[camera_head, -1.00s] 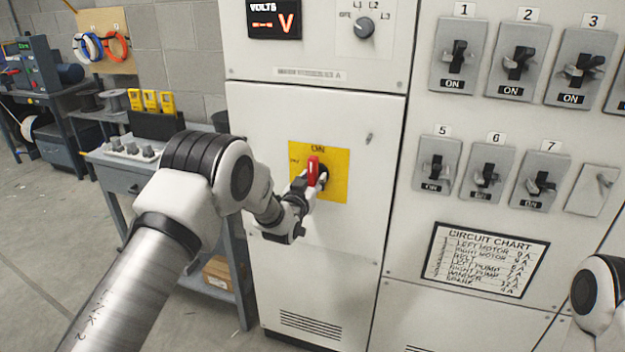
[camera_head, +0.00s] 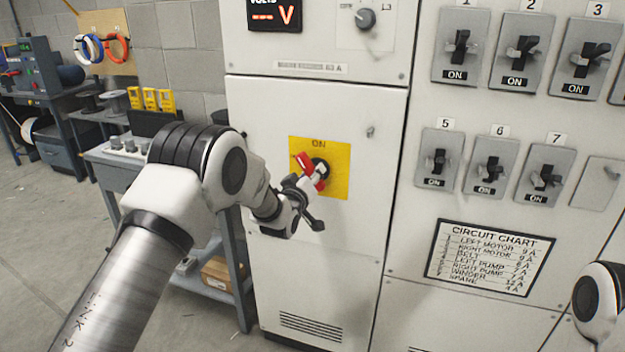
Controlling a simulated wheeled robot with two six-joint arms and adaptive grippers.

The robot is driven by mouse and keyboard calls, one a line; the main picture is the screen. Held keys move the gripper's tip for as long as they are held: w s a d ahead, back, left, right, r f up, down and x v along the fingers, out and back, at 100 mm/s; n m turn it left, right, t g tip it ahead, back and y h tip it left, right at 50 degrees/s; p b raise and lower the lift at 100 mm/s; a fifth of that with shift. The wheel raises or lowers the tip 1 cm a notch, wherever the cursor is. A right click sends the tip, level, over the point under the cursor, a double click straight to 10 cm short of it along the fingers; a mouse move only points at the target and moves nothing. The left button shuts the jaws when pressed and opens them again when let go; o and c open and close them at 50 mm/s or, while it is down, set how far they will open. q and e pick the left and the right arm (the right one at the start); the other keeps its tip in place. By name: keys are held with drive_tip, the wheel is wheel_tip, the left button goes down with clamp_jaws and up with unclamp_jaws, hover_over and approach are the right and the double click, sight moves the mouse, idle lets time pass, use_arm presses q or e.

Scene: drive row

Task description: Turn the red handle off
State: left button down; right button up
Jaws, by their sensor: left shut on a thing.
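The red handle (camera_head: 305,162) sits on a yellow plate (camera_head: 336,184) marked ON, on the white cabinet door. The handle is tilted, its upper end leaning to the left. My left gripper (camera_head: 316,178) is at the handle, shut on it, and hides part of its lower end. My right gripper is not in view; only a piece of my right arm shows at the lower right edge.
Several numbered grey switches (camera_head: 494,166) marked ON fill the panel on the right, above a circuit chart (camera_head: 488,264). A small latch (camera_head: 370,132) is on the door. A grey workbench (camera_head: 125,180) stands left of the cabinet.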

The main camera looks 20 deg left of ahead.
use_arm(q)
drive_tip(key=n+b, duration=0.1)
drive_tip(key=n, duration=0.4)
drive_tip(key=shift+a+f+n+b, duration=0.2)
drive_tip(key=shift+n+b, duration=0.1)
drive_tip(key=shift+b, duration=0.1)
drive_tip(key=n+b, duration=0.1)
drive_tip(key=n, duration=0.4)
drive_tip(key=shift+f+n, duration=0.1)
drive_tip(key=shift+n, duration=0.3)
drive_tip(key=c, duration=0.9)
unclamp_jaws()
drive_tip(key=shift+s, duration=0.1)
drive_tip(key=s, duration=1.1)
drive_tip(key=shift+s+a, duration=0.2)
drive_tip(key=shift+s, duration=0.2)
